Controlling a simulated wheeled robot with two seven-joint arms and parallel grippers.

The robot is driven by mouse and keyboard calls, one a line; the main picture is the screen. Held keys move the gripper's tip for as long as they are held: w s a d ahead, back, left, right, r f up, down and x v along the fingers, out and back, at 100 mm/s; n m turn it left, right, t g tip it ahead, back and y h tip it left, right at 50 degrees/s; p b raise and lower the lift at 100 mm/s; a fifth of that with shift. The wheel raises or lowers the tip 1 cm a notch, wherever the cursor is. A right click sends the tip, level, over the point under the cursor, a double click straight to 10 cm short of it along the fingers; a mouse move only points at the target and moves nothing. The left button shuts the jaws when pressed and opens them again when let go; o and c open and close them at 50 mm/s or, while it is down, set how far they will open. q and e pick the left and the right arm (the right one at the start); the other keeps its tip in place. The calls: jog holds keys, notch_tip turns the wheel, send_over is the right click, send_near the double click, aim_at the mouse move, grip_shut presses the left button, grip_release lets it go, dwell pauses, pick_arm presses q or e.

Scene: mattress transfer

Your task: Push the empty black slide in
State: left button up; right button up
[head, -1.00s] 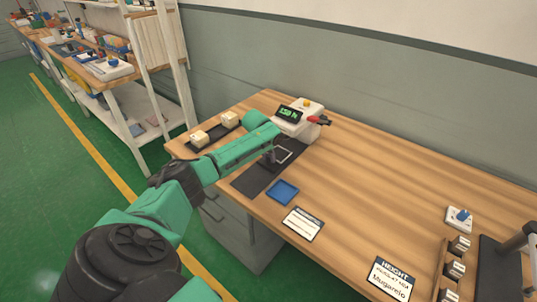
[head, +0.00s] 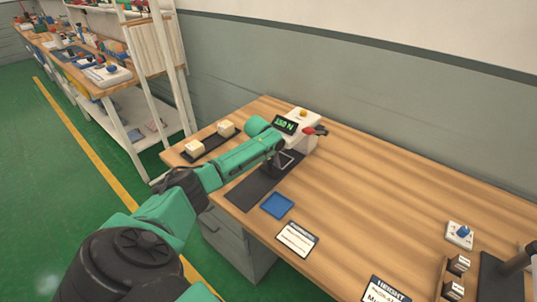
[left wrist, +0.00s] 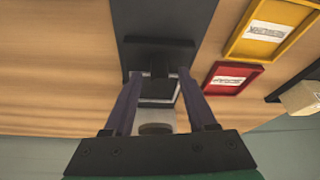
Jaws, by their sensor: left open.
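The black slide (left wrist: 160,43) shows in the left wrist view as a dark cross bar with a short block behind it, over a dark strip. In the head view its pale-edged plate (head: 288,160) lies on the dark strip (head: 245,193) in front of the white press (head: 300,132), and I see nothing on it. My left gripper (left wrist: 157,76) is open, pointing down, with its fingers on either side of the slide's block. In the head view my left gripper (head: 273,163) is at the near end of the plate. I cannot tell whether it touches. My right gripper is out of view.
A blue tray (head: 277,206) and a label card (head: 297,238) lie nearer me. Cream blocks (head: 194,148) sit on a black tray at the left. Yellow (left wrist: 240,45) and red (left wrist: 209,85) trays show in the left wrist view. The table's middle is clear.

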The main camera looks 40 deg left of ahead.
pick_arm(q)
jog(key=v, duration=1.4)
jog(key=shift+d+b, duration=0.15)
jog(key=shift+b, duration=0.15)
